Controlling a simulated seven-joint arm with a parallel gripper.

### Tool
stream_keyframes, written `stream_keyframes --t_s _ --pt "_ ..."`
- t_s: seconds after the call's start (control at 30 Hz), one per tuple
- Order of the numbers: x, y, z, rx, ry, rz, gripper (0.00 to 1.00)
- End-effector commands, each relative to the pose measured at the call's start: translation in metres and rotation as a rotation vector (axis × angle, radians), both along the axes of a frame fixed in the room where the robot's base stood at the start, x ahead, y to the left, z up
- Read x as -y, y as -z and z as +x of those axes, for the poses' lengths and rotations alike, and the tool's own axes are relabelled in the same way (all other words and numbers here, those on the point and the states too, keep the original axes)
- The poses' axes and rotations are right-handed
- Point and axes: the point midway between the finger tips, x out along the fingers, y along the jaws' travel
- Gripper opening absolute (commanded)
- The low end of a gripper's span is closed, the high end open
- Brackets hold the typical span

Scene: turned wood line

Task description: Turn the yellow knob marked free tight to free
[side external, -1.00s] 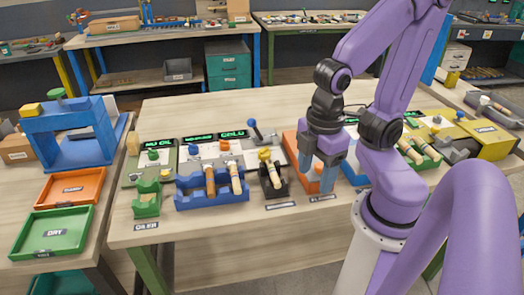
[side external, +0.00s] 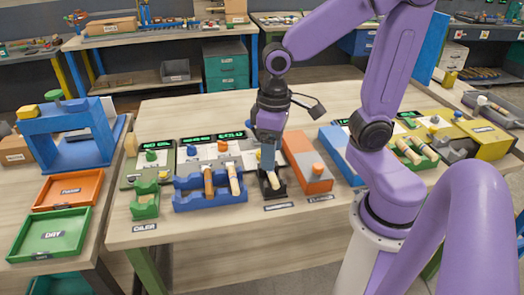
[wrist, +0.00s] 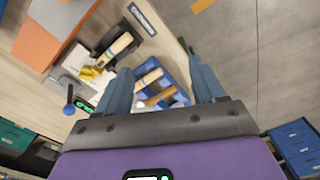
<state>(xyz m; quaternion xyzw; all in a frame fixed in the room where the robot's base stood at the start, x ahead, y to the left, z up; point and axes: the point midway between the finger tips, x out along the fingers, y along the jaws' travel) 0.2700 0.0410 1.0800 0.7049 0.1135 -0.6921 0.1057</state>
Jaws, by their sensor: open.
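In the wrist view a yellow knob (wrist: 88,73) sits beside a black cradle (wrist: 106,57) that holds a pale wooden piece (wrist: 113,50). The knob's markings are too small to read. In the side view my gripper (side external: 268,168) is over the black cradle (side external: 281,190) and hides the yellow knob behind it. In the wrist view my gripper (wrist: 164,72) has its two blue fingers wide apart with nothing held between them. The yellow knob is outside the fingers, to the left of the left finger.
A blue rack (side external: 205,200) with wooden pieces stands left of the black cradle. An orange block (side external: 305,160) with a knob stands on its right. A blue-topped lever (wrist: 69,107) rises near the yellow knob. Bare tabletop (side external: 220,232) lies in front.

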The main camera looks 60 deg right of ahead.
Motion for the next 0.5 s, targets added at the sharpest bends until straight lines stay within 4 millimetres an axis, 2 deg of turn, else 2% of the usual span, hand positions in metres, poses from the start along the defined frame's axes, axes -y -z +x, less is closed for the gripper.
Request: stream_keyframes --t_s 0.03,0.2,0.5 --pt "0.005 0.0 0.012 -0.002 0.088 -0.001 0.69" --pt "0.025 -0.002 0.049 -0.007 0.385 -0.001 0.69" --pt "0.076 -0.003 0.102 -0.014 0.91 0.0 0.69"
